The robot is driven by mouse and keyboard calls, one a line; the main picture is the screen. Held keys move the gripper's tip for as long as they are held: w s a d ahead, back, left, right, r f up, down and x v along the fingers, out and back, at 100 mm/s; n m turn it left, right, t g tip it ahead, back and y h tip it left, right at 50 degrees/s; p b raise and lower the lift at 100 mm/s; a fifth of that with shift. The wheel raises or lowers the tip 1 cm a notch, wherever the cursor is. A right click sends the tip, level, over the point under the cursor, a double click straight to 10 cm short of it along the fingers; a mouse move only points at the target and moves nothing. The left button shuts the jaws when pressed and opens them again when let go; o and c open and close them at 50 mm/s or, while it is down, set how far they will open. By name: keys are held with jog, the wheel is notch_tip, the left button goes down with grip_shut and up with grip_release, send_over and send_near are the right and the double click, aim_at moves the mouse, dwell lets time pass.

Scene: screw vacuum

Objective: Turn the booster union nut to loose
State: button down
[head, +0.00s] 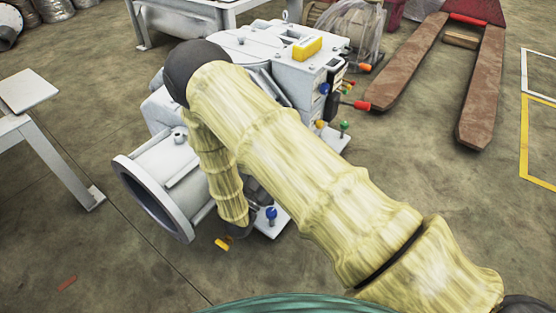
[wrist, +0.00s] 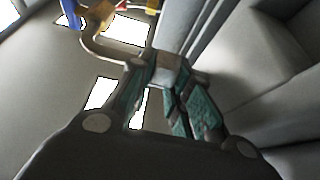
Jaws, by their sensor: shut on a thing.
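In the wrist view my gripper (wrist: 163,82) has its two teal-padded fingers around a small grey fitting, which looks like the booster union nut (wrist: 172,70). It sits at the end of a thin curved pipe (wrist: 95,44). The fingers hide part of the nut, so its thread and how loose it is cannot be seen. In the head view the white screw vacuum machine (head: 300,72) stands on the floor, and my yellow-sleeved arm reaches down across it. The nut and my fingertips are hidden there behind the arm.
A large flanged pipe opening (head: 155,195) is left of my wrist. Blue (head: 271,214) and yellow (head: 222,243) parts sit close to it. In the wrist view grey machine walls (wrist: 260,60) stand close on the right.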

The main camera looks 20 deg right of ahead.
jog(key=shift+f, duration=0.1)
jog(key=c, duration=1.6)
grip_release()
jog(key=shift+r, duration=5.05)
